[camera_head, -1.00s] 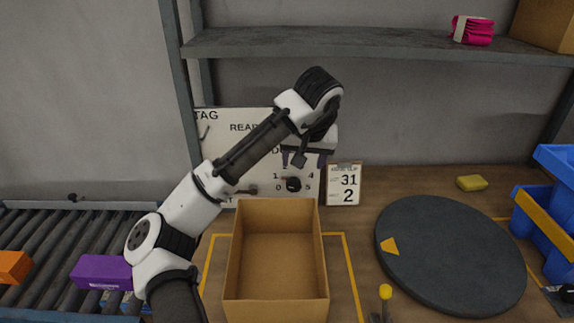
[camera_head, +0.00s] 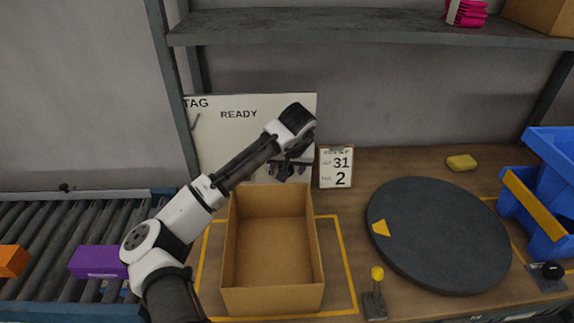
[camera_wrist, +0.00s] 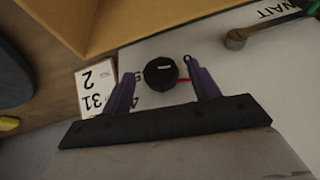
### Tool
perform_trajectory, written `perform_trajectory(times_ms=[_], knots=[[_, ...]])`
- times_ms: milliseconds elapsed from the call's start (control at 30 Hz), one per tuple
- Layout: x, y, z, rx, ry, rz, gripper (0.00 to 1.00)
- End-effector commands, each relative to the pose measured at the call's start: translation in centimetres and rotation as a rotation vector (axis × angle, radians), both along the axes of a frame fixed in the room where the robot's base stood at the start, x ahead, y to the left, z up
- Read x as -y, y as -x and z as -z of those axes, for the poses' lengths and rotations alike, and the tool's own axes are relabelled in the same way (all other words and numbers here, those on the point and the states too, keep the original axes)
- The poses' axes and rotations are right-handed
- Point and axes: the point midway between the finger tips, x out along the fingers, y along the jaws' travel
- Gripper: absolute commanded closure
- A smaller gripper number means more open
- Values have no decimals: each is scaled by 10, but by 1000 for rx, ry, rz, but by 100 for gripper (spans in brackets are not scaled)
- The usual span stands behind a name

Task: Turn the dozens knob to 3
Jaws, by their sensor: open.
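The dozens knob is a round black knob (camera_wrist: 160,74) with a short white mark, on the white panel (camera_head: 230,142). In the wrist view it sits between the two purple fingers of my open gripper (camera_wrist: 162,68), with a visible gap on each side. A red line shows at its right edge, and parts of printed digits show at its left; I cannot tell its setting. In the head view my gripper (camera_head: 284,172) is in front of the panel's lower right and hides the knob.
An open cardboard box (camera_head: 270,299) stands just before the panel. A card reading 31 and 2 (camera_head: 336,167) stands right of it. A metal lever (camera_wrist: 236,40) is on the panel. A dark turntable (camera_head: 440,235) lies right; a conveyor (camera_head: 40,225) runs left.

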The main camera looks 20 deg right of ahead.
Motion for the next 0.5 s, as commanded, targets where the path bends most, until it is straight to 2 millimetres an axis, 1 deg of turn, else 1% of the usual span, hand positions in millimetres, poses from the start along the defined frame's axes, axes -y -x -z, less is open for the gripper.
perform_trajectory(times_ms=[133, 367, 400, 500], knots=[[0, -3, 7, 0, -1, 0, 39], [0, -3, 8, 0, 0, 0, 39], [0, -3, 8, 0, 0, 0, 40], [0, -3, 7, 0, 0, 0, 54]])
